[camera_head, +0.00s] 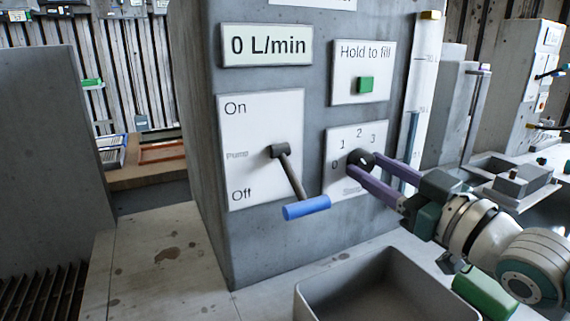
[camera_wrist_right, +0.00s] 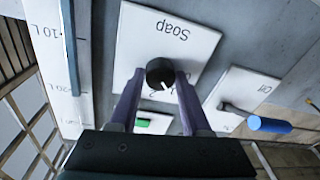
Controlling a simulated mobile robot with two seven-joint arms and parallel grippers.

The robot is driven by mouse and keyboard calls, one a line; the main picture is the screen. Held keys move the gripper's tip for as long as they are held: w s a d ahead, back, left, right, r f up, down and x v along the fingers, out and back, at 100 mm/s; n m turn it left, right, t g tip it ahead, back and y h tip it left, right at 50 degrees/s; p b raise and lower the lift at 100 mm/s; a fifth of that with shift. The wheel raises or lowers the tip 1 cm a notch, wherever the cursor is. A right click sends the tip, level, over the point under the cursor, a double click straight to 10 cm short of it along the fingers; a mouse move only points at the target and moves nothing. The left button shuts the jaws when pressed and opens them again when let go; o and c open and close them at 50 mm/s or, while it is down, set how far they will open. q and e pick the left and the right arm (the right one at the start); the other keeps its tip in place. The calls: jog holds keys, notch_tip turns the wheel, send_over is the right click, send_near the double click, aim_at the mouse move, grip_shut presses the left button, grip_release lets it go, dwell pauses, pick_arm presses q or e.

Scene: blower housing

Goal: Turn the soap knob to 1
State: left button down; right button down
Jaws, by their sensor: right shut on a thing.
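The soap knob (camera_head: 361,159) is a black round knob on a white dial plate (camera_head: 342,135) marked 0, 1, 2, 3. My right gripper (camera_head: 360,163) has its two purple fingers on either side of the knob, shut on it. The right wrist view shows the plate upside down, with the knob (camera_wrist_right: 160,73) between the fingertips (camera_wrist_right: 160,77). A white mark on the knob points down and slightly right there, toward the numbers. The fingers partly hide the numbers, so the exact setting is hard to read. My left gripper is out of view.
A pump lever with a blue handle (camera_head: 306,207) sticks out left of the knob. A green button (camera_head: 366,84) is above, and a display (camera_head: 267,46) reads 0 L/min. A grey basin (camera_head: 392,283) stands below. A level gauge (camera_head: 420,95) is at the right edge.

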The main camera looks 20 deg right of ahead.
jog(key=shift+f, duration=0.1)
jog(key=shift+c, duration=1.8)
grip_release()
jog(key=shift+s, duration=0.1)
pick_arm(q)
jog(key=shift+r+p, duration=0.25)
jog(key=shift+p, duration=0.05)
pick_arm(e)
jog(key=s+d, duration=0.1)
jog(key=s, duration=0.8)
jog(key=shift+s+d+f, duration=0.25)
jog(key=shift+s+f, duration=0.05)
